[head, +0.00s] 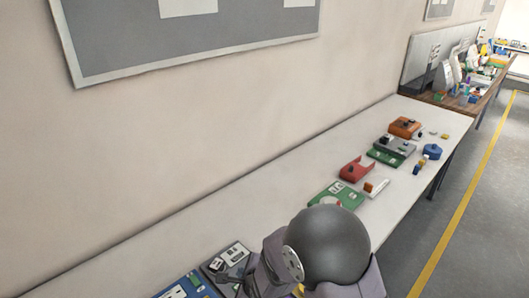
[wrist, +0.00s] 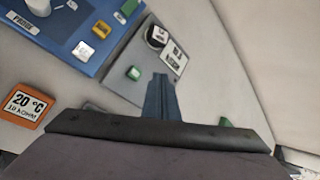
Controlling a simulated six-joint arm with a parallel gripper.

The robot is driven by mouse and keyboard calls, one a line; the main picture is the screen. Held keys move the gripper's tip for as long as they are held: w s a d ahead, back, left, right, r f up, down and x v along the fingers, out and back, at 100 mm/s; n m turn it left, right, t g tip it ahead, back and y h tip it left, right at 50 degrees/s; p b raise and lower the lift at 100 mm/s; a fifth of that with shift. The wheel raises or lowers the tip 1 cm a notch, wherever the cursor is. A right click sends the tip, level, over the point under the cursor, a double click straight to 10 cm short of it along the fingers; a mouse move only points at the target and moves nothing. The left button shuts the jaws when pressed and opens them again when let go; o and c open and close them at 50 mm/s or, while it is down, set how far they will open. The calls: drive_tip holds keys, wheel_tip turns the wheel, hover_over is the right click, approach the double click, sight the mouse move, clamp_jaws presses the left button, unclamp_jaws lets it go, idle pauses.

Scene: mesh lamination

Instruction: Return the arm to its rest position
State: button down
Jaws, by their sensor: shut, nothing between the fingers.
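My gripper (wrist: 162,97) shows in the wrist view at the middle, its two narrow blue-grey fingers together with nothing between them. It hangs above the table, near a grey board that carries a green block and black-and-white labels. In the head view my arm rises at the lower middle and hides part of the table behind it. The fingertips cannot be made out there.
A blue board (wrist: 75,38) with small parts and an orange "20 °C" block (wrist: 22,107) lie left of the gripper. The long white table (head: 240,185) runs along the wall. Beyond my arm sit green boards, a red bracket (head: 356,169) and an orange block (head: 405,126).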

drive_tip(key=s+d+r+n+g+h, duration=0.1)
drive_tip(key=s+d+r+n+g, duration=0.2)
drive_tip(key=s+d+n, duration=0.7)
drive_tip(key=s+d+r+n+g+h, duration=0.2)
drive_tip(key=s+d+r+n+g, duration=0.1)
drive_tip(key=s+d+n, duration=0.6)
drive_tip(key=d+n+g, duration=0.1)
drive_tip(key=d, duration=0.3)
drive_tip(key=shift+s+r+n+g+h, duration=0.25)
drive_tip(key=shift+s+n+g+h, duration=0.05)
drive_tip(key=shift+s+g, duration=0.1)
